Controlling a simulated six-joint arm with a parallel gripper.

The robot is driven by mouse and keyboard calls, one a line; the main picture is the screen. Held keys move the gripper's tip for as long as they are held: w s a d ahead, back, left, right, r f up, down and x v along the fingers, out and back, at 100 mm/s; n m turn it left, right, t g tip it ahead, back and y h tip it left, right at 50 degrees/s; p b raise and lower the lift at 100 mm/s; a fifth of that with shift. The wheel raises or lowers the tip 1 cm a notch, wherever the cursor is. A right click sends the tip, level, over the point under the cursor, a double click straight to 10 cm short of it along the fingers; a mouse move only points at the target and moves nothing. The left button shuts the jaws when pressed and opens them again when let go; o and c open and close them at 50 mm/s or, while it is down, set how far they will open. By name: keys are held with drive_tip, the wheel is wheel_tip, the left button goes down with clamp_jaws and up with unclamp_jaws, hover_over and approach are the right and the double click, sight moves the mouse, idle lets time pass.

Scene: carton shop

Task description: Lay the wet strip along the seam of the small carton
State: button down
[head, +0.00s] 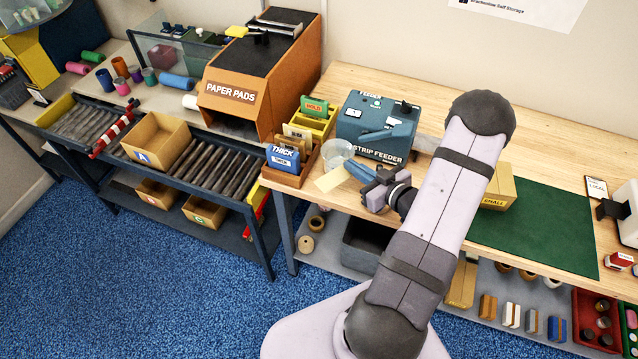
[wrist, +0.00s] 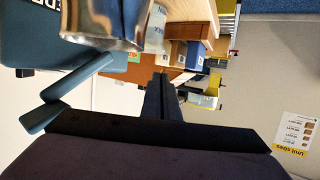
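The small carton (head: 497,190) is a tan box marked SMALL, on the table right of my forearm, which partly hides it. The blue strip feeder (head: 362,125) stands at the back; its side and lever show in the wrist view (wrist: 65,100). My gripper (head: 358,170) is low in front of the feeder, beside a clear round bowl (head: 338,148) and a pale tan pad (head: 331,180). In the wrist view its dark fingers (wrist: 160,90) lie close together, with nothing visible between them. I see no wet strip. The carton's seam cannot be made out.
A green mat (head: 545,225) lies clear right of the carton. A wooden box with card holders (head: 290,170) stands left of the bowl. An orange paper pads dispenser (head: 240,100) is farther left. The table's front edge runs below my gripper.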

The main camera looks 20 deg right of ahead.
drive_tip(key=d+m+h, duration=0.1)
drive_tip(key=d, duration=0.2)
drive_tip(key=s+d+m+h, duration=0.1)
drive_tip(key=d+h, duration=0.1)
drive_tip(key=d, duration=0.1)
drive_tip(key=s+d+m+h, duration=0.1)
drive_tip(key=d, duration=0.2)
drive_tip(key=shift+d+f+m+h, duration=0.1)
drive_tip(key=shift+d+m+h, duration=0.3)
drive_tip(key=s+d+m+h, duration=0.4)
drive_tip(key=d, duration=0.5)
drive_tip(key=w+d+m+g+h+b, duration=0.1)
drive_tip(key=d+b, duration=0.1)
drive_tip(key=d, duration=0.2)
drive_tip(key=w+d+m+g+h+b, duration=0.1)
drive_tip(key=w+d+h+b, duration=0.1)
drive_tip(key=d, duration=0.3)
drive_tip(key=w+d+f+m+g+h+b, duration=0.1)
drive_tip(key=d+b, duration=0.1)
drive_tip(key=d, duration=0.2)
drive_tip(key=shift+w+d+m+g+h, duration=0.3)
drive_tip(key=shift+d, duration=0.05)
drive_tip(key=shift+w+d+r, duration=0.1)
drive_tip(key=shift+d+r, duration=0.05)
drive_tip(key=shift+d, duration=0.15)
drive_tip(key=shift+b, duration=0.3)
drive_tip(key=shift+f+b, duration=1.35)
drive_tip(key=shift+f, duration=0.5)
drive_tip(key=c, duration=2)
unclamp_jaws()
